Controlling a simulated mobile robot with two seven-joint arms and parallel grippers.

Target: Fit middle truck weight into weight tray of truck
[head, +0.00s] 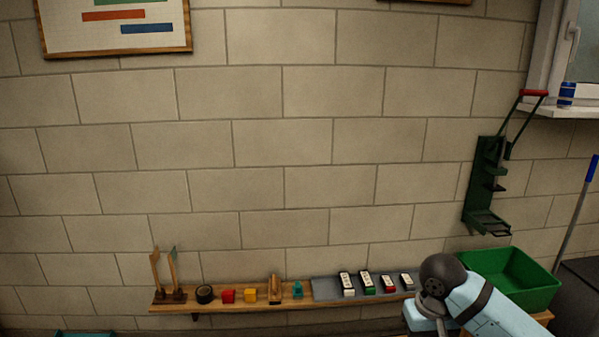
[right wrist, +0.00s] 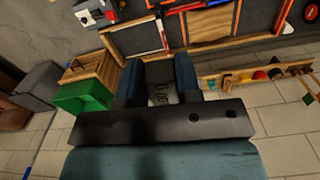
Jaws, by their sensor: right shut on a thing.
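My right gripper (right wrist: 158,76) shows in the right wrist view, its two dark and blue fingers closed around a small grey piece with dark marks (right wrist: 162,94). The piece is dim and mostly framed by the fingers, so I cannot tell for certain that it is the middle truck weight. In the head view only part of my right arm shows at the lower right, and its fingers are not visible. I cannot make out the truck or its weight tray in either view. My left gripper is in neither view.
A wall shelf (head: 240,306) holds small coloured items and a grey mat (head: 325,289) with several white-topped blocks. A green bin (head: 515,278) stands at its right end and shows in the wrist view (right wrist: 84,98). A green rack (head: 487,185) hangs above.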

